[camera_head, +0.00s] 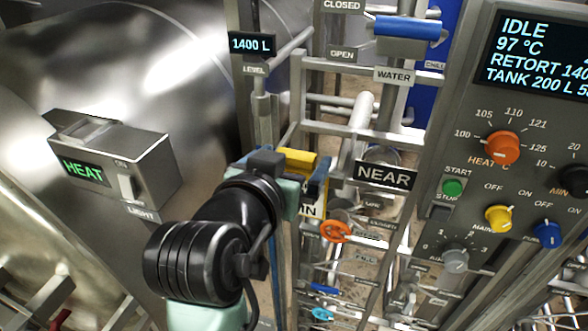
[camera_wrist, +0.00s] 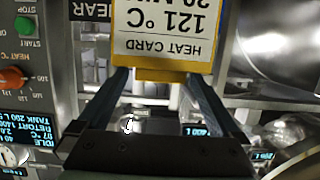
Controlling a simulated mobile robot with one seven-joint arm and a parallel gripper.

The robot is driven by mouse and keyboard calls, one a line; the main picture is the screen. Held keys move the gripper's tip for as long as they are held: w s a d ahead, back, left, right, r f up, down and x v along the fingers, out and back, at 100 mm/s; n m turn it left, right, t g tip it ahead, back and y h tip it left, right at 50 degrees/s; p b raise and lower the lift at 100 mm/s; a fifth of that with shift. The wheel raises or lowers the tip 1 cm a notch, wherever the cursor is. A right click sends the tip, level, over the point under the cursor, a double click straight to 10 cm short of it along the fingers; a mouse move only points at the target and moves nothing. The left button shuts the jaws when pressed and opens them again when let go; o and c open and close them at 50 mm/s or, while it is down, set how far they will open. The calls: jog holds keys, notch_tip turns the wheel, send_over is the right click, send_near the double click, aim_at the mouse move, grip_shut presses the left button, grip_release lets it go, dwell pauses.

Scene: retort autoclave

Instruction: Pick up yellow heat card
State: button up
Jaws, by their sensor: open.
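The yellow heat card (camera_wrist: 165,32) fills the top middle of the wrist view, upside down. It has a white face reading HEAT CARD and 121 °C, with a yellow border. My gripper (camera_wrist: 157,76) is open, its two blue fingers reaching up to the card's yellow edge. I cannot tell whether they touch it. In the head view the card's yellow top (camera_head: 299,160) shows just beyond my gripper (camera_head: 290,176), which hides most of the card.
A NEAR sign (camera_head: 388,175) stands right of the card, beside pipes and an orange valve wheel (camera_head: 335,231). A control panel (camera_head: 465,150) with knobs rises at the right. A grey HEAT display box (camera_head: 125,157) juts out at the left.

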jog(key=c, duration=1.4)
notch_tip(320, 180, up, 17)
jog(key=b, duration=0.3)
jog(key=s+a+f+p, duration=0.2)
jog(key=s+f, duration=0.8)
jog(key=f, duration=0.2)
jog(key=shift+w+r+b+x, duration=0.1)
jog(key=shift+r+b+x, duration=0.3)
jog(key=shift+x, duration=1.25)
jog(key=shift+w+r+b+x, duration=0.1)
jog(key=shift+r+b+x, duration=0.25)
jog(key=shift+x, duration=1.25)
jog(key=shift+w+r+b+x, duration=0.15)
jog(key=shift+r+b+x, duration=0.25)
jog(key=shift+x, duration=1.25)
jog(key=shift+d+f+b, duration=0.1)
jog(key=shift+f+b, duration=0.2)
jog(key=shift+f, duration=0.25)
